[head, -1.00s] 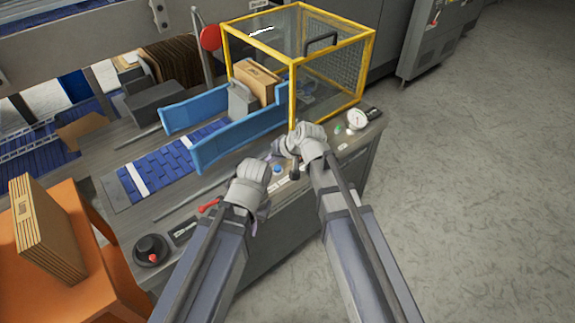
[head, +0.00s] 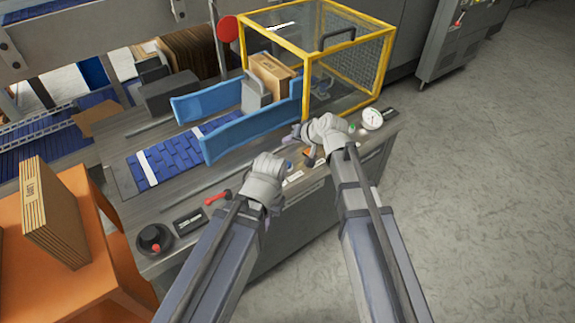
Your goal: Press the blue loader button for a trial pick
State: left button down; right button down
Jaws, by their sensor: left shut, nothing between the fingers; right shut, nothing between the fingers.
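The blue button (head: 288,165) sits on the front control strip of the machine. It is small and partly covered by my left gripper. My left gripper (head: 272,172) is shut and empty, just left of the button; I cannot tell whether it touches it. My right gripper (head: 306,135) is shut and empty, further back and to the right, over the strip in front of the yellow guard.
A yellow-framed guard (head: 311,62) stands behind my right gripper. Blue side rails (head: 245,138) flank the belt. The strip also carries a red lever (head: 217,197), a black knob (head: 152,236) and a white gauge (head: 372,118). An orange stand (head: 85,270) holds cartons at left.

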aim_at(289, 166)
notch_tip(289, 166, down, 8)
jog(key=b, duration=0.7)
jog(key=shift+f+b, duration=0.1)
jog(key=shift+b, duration=0.2)
dwell(1.4)
jog(key=shift+f+b, duration=0.3)
jog(key=shift+f, duration=0.05)
jog(key=shift+f+b, duration=0.45)
jog(key=shift+b, duration=0.05)
dwell(0.6)
jog(key=shift+r, duration=0.1)
jog(key=shift+r+p, duration=0.8)
jog(key=shift+p, duration=0.15)
jog(key=shift+r, duration=0.1)
notch_tip(289, 166, up, 5)
jog(key=p, duration=0.5)
